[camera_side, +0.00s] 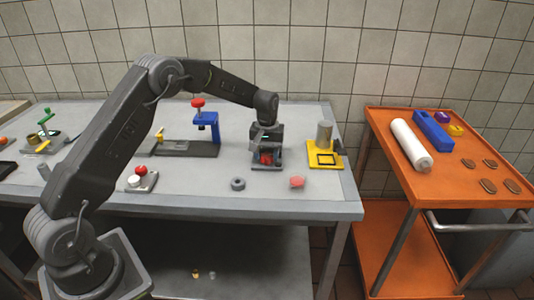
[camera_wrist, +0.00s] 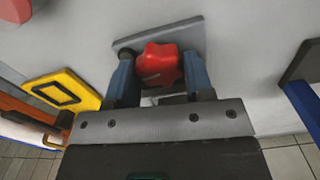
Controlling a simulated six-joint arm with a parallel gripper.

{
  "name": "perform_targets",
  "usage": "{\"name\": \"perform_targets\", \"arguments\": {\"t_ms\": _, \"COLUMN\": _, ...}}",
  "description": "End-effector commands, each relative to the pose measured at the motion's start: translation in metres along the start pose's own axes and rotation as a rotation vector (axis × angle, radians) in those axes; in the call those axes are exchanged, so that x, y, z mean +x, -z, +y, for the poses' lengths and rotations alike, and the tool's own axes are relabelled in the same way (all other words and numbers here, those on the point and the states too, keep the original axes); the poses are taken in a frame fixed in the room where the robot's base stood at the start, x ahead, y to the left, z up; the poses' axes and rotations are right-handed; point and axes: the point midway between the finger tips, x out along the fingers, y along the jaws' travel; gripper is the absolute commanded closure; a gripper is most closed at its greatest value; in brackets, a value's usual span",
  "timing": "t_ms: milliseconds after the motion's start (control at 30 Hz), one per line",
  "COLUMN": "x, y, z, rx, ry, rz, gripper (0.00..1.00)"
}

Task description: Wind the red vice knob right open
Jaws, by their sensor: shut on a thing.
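The red vice knob (camera_wrist: 158,64) is a lobed red knob over a grey base plate (camera_wrist: 190,35) in the wrist view. My gripper (camera_wrist: 160,75) has its two blue-grey fingers on either side of the knob, shut on it. In the side view the red knob (camera_side: 265,158) shows small below my gripper (camera_side: 266,150), near the right part of the grey table. The vice body and its jaws are mostly hidden by my gripper, so how far the vice is open cannot be told.
A yellow fixture (camera_side: 326,160) with a grey cylinder stands close to the right of the vice. A blue press with a red top (camera_side: 198,103) stands to the left. A dark ring (camera_side: 238,184) and a pink piece (camera_side: 297,182) lie in front. An orange cart (camera_side: 450,185) stands right.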

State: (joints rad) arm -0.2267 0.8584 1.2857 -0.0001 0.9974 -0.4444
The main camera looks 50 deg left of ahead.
Motion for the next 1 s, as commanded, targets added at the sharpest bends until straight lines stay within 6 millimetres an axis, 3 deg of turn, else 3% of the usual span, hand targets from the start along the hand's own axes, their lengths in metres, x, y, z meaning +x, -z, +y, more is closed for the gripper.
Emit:
{"name": "perform_targets", "arguments": {"t_ms": 400, "x": -0.0004, "y": 0.0003, "z": -0.0002, "rx": -0.353, "ry": 0.0, "rz": 0.0, "gripper": 0.76}}
{"name": "perform_targets", "arguments": {"t_ms": 767, "x": -0.0006, "y": 0.0004, "z": -0.0002, "rx": -0.378, "ry": 0.0, "rz": 0.0, "gripper": 0.76}}
{"name": "perform_targets", "arguments": {"t_ms": 800, "x": -0.0006, "y": 0.0004, "z": -0.0002, "rx": -0.377, "ry": 0.0, "rz": 0.0, "gripper": 0.48}}
{"name": "perform_targets", "arguments": {"t_ms": 1000, "x": -0.0005, "y": 0.0005, "z": -0.0001, "rx": -0.376, "ry": -0.001, "rz": 0.001, "gripper": 0.29}}
